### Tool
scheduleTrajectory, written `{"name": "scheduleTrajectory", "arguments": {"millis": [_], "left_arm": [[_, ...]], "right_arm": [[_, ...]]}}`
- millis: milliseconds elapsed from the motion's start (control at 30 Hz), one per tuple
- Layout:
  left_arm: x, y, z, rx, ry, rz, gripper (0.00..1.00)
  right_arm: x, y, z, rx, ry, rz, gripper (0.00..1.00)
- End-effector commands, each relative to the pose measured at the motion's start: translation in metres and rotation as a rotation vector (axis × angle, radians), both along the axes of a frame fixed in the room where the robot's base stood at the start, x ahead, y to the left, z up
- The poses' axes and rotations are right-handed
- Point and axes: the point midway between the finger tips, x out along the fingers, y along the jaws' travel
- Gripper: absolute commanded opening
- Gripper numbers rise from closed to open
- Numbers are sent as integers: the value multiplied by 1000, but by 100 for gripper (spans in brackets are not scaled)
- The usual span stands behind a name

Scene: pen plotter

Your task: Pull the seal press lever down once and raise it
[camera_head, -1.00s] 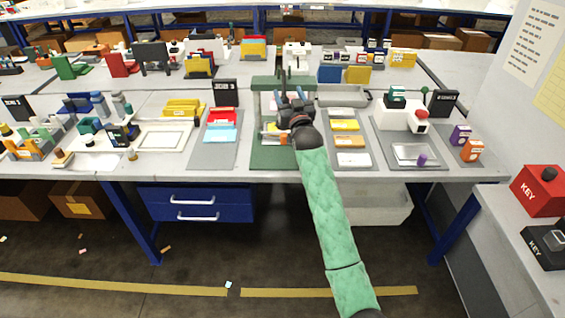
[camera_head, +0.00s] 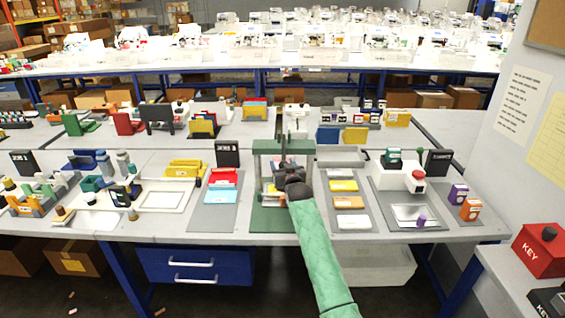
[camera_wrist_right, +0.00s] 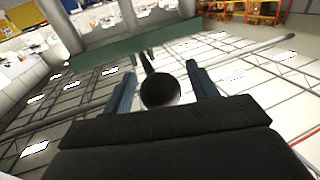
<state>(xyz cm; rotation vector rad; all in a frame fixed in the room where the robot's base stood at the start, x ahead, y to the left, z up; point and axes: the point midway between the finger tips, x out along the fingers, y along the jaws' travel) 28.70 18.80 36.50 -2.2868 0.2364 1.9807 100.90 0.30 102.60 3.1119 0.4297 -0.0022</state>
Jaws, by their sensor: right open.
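The seal press appears to be the green-framed press (camera_head: 268,146) at the middle of the bench in the head view. A thin dark upright bar rises above its top. My right gripper (camera_head: 284,166) is in front of the press, below its top beam, and my arm covers part of the press. In the right wrist view, the black round lever knob (camera_wrist_right: 160,91) sits between the two blue fingers of my right gripper (camera_wrist_right: 160,72). The fingers are apart, with gaps visible on both sides of the knob. A lever rod runs from behind the knob toward a green beam (camera_wrist_right: 135,52). My left gripper is out of view.
A grey mat with red and blue card trays (camera_head: 222,196) lies left of the press. A mat with yellow, orange and white blocks (camera_head: 346,202) lies right of it. Farther right stands a white device with a red knob (camera_head: 400,177). Black signs stand behind.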

Motion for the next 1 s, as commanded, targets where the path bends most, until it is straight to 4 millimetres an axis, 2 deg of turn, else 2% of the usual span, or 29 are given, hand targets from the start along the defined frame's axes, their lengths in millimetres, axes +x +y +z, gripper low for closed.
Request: {"name": "scheduleTrajectory", "arguments": {"millis": [133,433,700,733,1000], "left_arm": [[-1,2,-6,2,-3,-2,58],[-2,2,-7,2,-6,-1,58],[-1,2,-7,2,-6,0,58],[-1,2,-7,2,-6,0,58],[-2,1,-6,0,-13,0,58]], "right_arm": [[7,2,0,0,0,0,59],[8,2,0,0,-1,0,57],[8,2,0,0,-1,0,4],[8,2,0,0,-1,0,0],[8,-2,4,0,15,0,0]]}}
